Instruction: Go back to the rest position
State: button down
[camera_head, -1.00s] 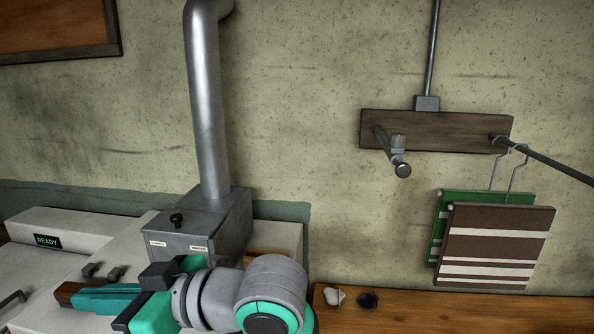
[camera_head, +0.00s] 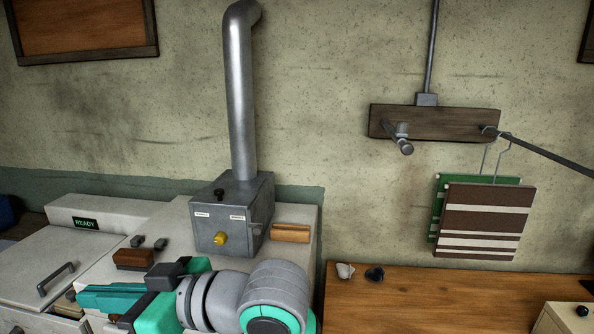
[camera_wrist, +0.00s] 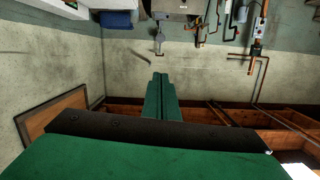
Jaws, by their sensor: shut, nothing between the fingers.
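My gripper (camera_head: 115,297) is at the lower left of the head view, its green fingers pointing left in front of the white machine (camera_head: 157,213). In the wrist view my gripper (camera_wrist: 162,78) shows its two green fingers pressed together with nothing between them. No held object shows in either view.
A grey metal box (camera_head: 232,222) with a yellow knob and a tall pipe stands behind my arm. A wooden table (camera_head: 440,300) lies to the right, with two small objects near its back left. Striped cloths (camera_head: 484,222) hang from a wall rod above it.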

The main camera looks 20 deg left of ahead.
jog(key=w+d+f+m+t+y, duration=0.2)
jog(key=w+f+m+t, duration=0.3)
jog(key=w+m, duration=0.15)
jog(key=w+d+f+m+t+y, duration=0.2)
jog(key=w+d+f+m+t, duration=0.1)
jog(key=w+f+m+t, duration=0.4)
jog(key=w+d+f+m+t+h, duration=0.2)
jog(key=d+f+m+t+h, duration=0.2)
jog(key=d+f, duration=0.4)
jog(key=w+d+f+m+t+h, duration=0.3)
jog(key=d+f+m+t+h, duration=0.15)
jog(key=f, duration=0.45)
jog(key=s+d+f+m+h, duration=0.1)
jog(key=s+d+f+h, duration=0.8)
jog(key=d+f, duration=0.4)
jog(key=s+d+f+n+h, duration=0.1)
jog(key=s+d, duration=0.3)
jog(key=s, duration=0.5)
jog(key=s+d+f+n+h, duration=0.1)
jog(key=s+d, duration=0.3)
jog(key=s, duration=0.6)
jog(key=shift+f+n+g, duration=0.2)
jog(key=shift+n+g, duration=0.25)
jog(key=shift+n, duration=0.05)
